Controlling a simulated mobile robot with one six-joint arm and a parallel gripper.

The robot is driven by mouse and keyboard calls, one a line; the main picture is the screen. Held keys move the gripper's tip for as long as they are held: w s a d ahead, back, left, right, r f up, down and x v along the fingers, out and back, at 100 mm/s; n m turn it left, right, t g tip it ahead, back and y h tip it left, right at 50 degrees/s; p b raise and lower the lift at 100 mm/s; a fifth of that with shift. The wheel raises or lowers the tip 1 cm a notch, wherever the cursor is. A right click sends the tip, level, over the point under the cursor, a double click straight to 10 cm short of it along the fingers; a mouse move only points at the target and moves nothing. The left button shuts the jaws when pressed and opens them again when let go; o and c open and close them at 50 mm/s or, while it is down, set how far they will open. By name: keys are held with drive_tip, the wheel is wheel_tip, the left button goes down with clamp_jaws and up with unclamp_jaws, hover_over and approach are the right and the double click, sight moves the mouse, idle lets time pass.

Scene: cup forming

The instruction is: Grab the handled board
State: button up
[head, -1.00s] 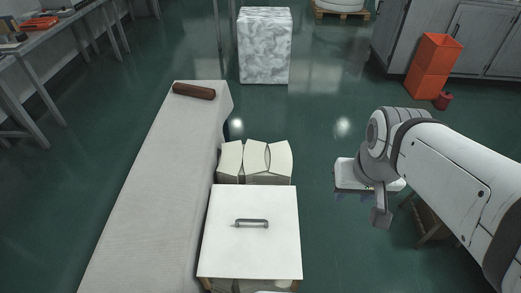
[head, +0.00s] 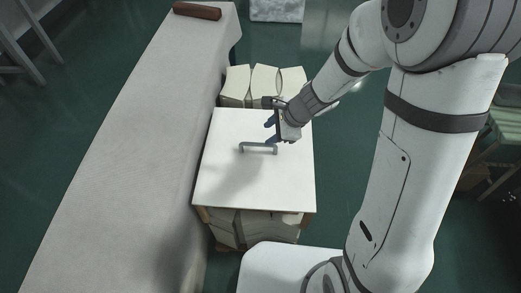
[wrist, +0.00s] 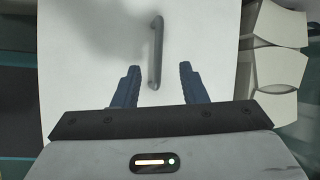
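The handled board (head: 222,178) is a flat white square panel with a grey bar handle (head: 258,149) near its middle. It lies on top of a stack of pale blocks. My gripper (head: 271,128) is over the board, close to the handle. In the wrist view the two blue fingers (wrist: 157,76) are apart, with the handle (wrist: 155,50) between and beyond their tips. The gripper is open and empty. The wrist view shows the board's bare face (wrist: 215,50) behind the fingers. How high the fingers are above the handle is hard to tell.
A long pale covered table (head: 120,130) runs along the board's left side, with a brown roller (head: 197,11) at its far end. Curved pale blocks (head: 263,82) stand behind the board, and more (head: 250,224) show under its front edge. Green floor lies to the right.

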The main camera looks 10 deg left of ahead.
sight(259, 144)
drive_tip(key=shift+m, duration=0.5)
drive_tip(key=b+x, duration=0.1)
drive_tip(key=x, duration=0.2)
drive_tip(key=b+x, duration=0.1)
drive_tip(key=x, duration=0.2)
drive_tip(key=d+b+x, duration=0.1)
drive_tip(key=x, duration=0.2)
drive_tip(key=shift+a+f+b, duration=0.2)
drive_tip(key=shift+f+b, duration=0.15)
drive_tip(key=shift+f, duration=0.2)
drive_tip(key=shift+a+f, duration=0.25)
drive_tip(key=shift+f, duration=0.05)
drive_tip(key=shift+r, duration=0.1)
drive_tip(key=shift+c, duration=0.6)
clamp_jaws()
